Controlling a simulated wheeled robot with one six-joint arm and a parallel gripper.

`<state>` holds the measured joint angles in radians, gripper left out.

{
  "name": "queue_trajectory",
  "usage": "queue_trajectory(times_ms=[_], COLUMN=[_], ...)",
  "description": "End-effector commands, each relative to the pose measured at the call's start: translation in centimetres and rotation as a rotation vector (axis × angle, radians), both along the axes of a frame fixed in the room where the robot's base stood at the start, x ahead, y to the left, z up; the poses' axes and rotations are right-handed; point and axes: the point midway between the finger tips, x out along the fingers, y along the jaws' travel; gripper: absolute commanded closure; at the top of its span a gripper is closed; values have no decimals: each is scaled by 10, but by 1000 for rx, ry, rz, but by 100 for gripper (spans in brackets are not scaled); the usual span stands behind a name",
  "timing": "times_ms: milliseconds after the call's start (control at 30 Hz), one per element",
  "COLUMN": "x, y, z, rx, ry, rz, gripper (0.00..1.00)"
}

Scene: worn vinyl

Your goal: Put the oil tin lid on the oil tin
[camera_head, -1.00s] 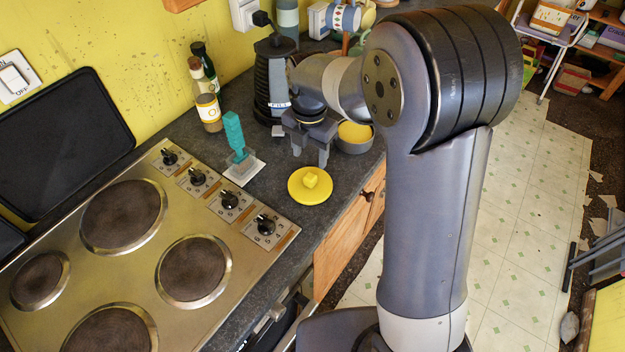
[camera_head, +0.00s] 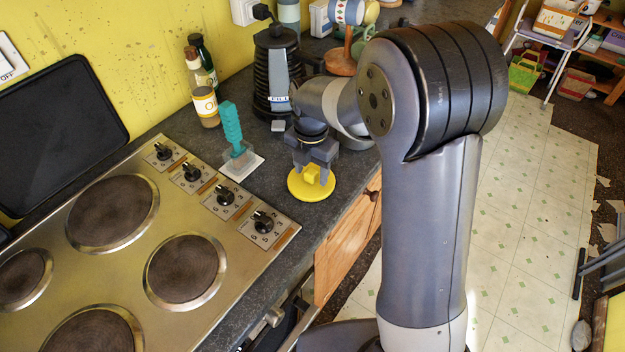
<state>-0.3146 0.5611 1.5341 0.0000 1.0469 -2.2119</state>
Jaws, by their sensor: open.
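The oil tin lid (camera_head: 302,192) is a yellow disc with a blocky yellow knob, lying flat on the dark counter near its front edge. My gripper (camera_head: 314,174) points down over the lid, with its open fingers at either side of the knob. I cannot tell if they touch it. The oil tin (camera_head: 359,145) is a round grey tin just behind and right of the lid. It is mostly hidden by my arm, and its yellow inside does not show now.
Bottles (camera_head: 206,104) and a black kettle (camera_head: 275,75) stand farther back. The stove (camera_head: 150,235) fills the left front. The counter edge is close to the lid.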

Motion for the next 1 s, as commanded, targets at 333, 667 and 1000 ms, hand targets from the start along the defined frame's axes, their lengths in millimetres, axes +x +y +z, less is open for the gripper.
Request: queue_trajectory(times_ms=[333, 667, 1000], x=[0, 0, 0], y=[0, 0, 0], z=[1, 0, 0], rx=[0, 0, 0], ry=[0, 0, 0], rz=[0, 0, 0], gripper=[47, 47, 64])
